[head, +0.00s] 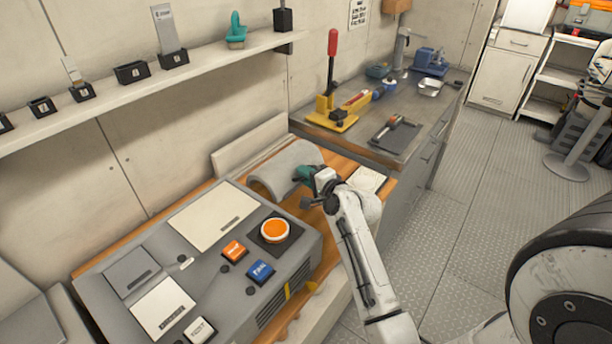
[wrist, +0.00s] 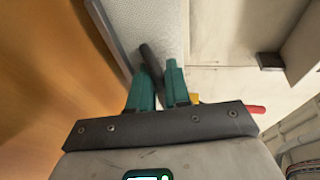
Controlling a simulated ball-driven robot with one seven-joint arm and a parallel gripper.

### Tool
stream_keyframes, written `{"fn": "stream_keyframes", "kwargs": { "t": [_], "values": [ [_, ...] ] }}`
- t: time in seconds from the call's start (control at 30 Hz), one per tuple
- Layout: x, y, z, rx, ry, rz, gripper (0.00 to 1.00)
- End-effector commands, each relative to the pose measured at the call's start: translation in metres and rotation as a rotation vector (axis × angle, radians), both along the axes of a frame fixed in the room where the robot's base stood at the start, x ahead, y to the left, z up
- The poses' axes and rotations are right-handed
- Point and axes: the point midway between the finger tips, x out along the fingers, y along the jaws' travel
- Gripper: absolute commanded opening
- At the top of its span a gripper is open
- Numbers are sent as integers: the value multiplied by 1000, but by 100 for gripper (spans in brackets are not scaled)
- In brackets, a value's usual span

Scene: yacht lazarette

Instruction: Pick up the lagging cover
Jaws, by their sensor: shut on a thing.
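The lagging cover (head: 272,172) is a pale grey curved half-shell. In the head view it stands arched on the orange-brown bench top, behind the control box. In the wrist view its grey surface (wrist: 150,18) fills the upper middle, with a dark bar (wrist: 149,58) running down from it between my fingers. My gripper (head: 302,174) is at the cover's right side, with teal fingers. In the wrist view my gripper (wrist: 157,76) is shut on the cover's dark bar. The cover's underside is mostly hidden. I cannot tell whether it is clear of the bench.
A grey control box (head: 145,262) with orange, blue and white buttons stands in front left. A white square plate (head: 367,179) lies right of the cover. A grey workbench (head: 400,140) with a red-handled yellow tool (head: 331,100) is behind. A shelf (head: 150,88) runs above left.

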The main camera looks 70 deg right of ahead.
Motion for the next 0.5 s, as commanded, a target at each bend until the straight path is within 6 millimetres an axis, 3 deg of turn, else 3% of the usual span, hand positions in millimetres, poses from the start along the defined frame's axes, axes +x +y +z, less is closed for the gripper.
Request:
{"fn": "stream_keyframes", "kwargs": {
  "t": [0.5],
  "values": [
    [0,-1,22,-3,-4,-1,0]
  ]
}}
